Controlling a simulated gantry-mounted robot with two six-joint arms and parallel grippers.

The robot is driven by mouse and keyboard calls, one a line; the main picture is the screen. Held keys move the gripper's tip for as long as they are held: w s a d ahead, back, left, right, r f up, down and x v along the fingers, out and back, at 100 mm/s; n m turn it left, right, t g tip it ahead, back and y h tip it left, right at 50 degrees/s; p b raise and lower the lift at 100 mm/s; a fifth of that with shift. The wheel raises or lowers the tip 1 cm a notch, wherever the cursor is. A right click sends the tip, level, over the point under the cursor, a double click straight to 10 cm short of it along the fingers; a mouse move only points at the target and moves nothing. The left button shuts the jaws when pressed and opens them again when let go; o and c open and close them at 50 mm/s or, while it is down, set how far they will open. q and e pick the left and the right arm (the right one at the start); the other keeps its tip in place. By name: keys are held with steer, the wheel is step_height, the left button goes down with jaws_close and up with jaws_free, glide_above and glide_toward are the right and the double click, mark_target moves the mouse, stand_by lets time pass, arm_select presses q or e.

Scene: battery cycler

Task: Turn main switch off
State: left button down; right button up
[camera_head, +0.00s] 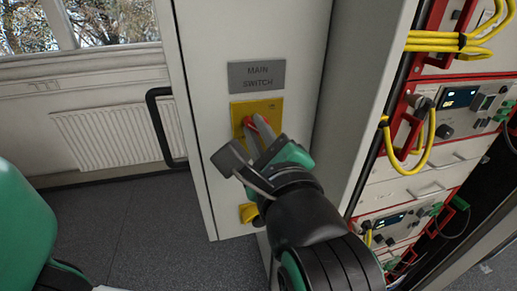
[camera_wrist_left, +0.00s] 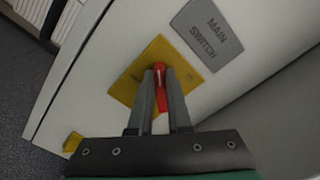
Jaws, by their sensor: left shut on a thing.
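The main switch is a red handle (camera_wrist_left: 161,90) on a yellow plate (camera_head: 268,105), mounted on the light cabinet panel under a grey "MAIN SWITCH" label (camera_head: 257,75). My left gripper (camera_head: 256,127) is at the plate, its two fingers on either side of the red handle. In the left wrist view the left gripper (camera_wrist_left: 161,75) is shut on the handle, which runs between the fingers. In the head view the fingers hide most of the handle. My right gripper is not in view.
A black bar handle (camera_head: 161,127) stands out from the cabinet's left edge. A second yellow part (camera_head: 248,212) sits lower on the panel. On the right, a rack holds red-framed instruments (camera_head: 460,110) with yellow cables (camera_head: 440,42). Open floor (camera_head: 130,225) lies at the left.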

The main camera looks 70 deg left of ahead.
arm_select(q)
steer(key=n+b, duration=0.3)
steer(key=n, duration=0.1)
steer(key=f+n+b, duration=0.1)
steer(key=n+b, duration=0.2)
steer(key=shift+s+n, duration=0.2)
steer(key=shift+n, duration=0.5)
steer(key=c, duration=0.9)
jaws_free()
steer(key=shift+o, duration=0.2)
steer(key=d, duration=1.1)
steer(key=shift+s+d+p, duration=0.15)
steer(key=shift+d+p, duration=0.2)
